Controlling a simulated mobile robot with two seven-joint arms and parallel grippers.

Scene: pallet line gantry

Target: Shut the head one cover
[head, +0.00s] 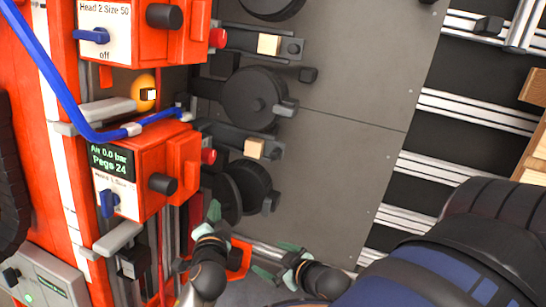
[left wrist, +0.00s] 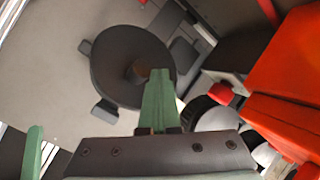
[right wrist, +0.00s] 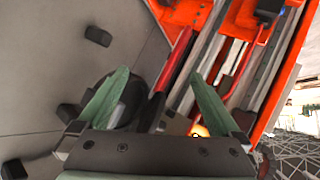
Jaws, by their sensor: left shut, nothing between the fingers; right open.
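Head one is the lower orange unit (head: 128,178), with a dark screen reading "Pegs 24". At its right, two black round parts stand at an angle to each other: a wider disc (head: 254,183) with a tab, and a narrower edge-on disc (head: 226,200). I cannot tell surely which is the cover; the pair looks open. My left gripper (head: 213,210) is shut and empty just below them. In the left wrist view its tips (left wrist: 159,76) overlap a black disc (left wrist: 118,62). My right gripper (head: 278,260) is open and empty, lower right; in its wrist view (right wrist: 158,75) a dark disc sits behind the left finger.
The upper orange unit (head: 140,30) has a similar black drum (head: 253,98) with its face closed. A blue hose (head: 60,85) hangs at left. A grey panel (head: 340,110) fills the middle. A red bar (right wrist: 173,62) runs near the right gripper.

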